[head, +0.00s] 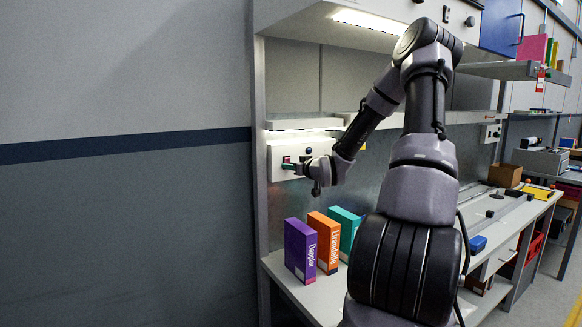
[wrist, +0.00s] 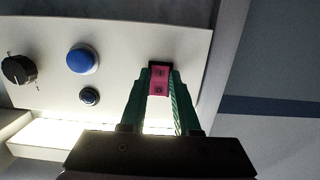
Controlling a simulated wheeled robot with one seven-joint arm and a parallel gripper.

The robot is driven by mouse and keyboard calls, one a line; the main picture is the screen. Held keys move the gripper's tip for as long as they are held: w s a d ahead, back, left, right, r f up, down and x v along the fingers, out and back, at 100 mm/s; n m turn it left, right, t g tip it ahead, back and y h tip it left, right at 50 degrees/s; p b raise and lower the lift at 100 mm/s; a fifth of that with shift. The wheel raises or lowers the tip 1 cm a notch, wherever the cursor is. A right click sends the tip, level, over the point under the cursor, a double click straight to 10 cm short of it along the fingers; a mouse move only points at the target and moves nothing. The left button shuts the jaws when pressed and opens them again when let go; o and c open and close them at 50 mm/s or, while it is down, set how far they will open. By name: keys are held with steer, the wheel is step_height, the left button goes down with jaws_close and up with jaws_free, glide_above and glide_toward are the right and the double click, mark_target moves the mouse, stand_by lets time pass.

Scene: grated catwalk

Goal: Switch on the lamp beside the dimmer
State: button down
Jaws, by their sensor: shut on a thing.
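A white control panel (head: 322,146) is fixed to the back wall of the bench. It also shows in the wrist view (wrist: 115,38). In the wrist view it carries a black dimmer knob (wrist: 17,70), a blue round button (wrist: 82,59), a small dark button (wrist: 89,96) and a red-pink rocker switch (wrist: 159,82). My gripper (wrist: 161,84) has green fingers, one on each side of the rocker switch, and is shut on it. In the head view my gripper (head: 290,166) is at the panel's left end. A bright lit strip (wrist: 85,136) runs along the panel's edge.
Purple (head: 300,249), orange (head: 325,242) and teal (head: 346,226) boxes stand on the bench below my gripper. A shelf (head: 300,124) sits just above the panel. A grey upright (head: 260,170) stands close on the left.

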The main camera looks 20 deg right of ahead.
steer(key=c, duration=0.6)
jaws_free()
steer(key=shift+c, duration=0.2)
steer(key=v, duration=1.1)
steer(key=shift+w+f, duration=0.1)
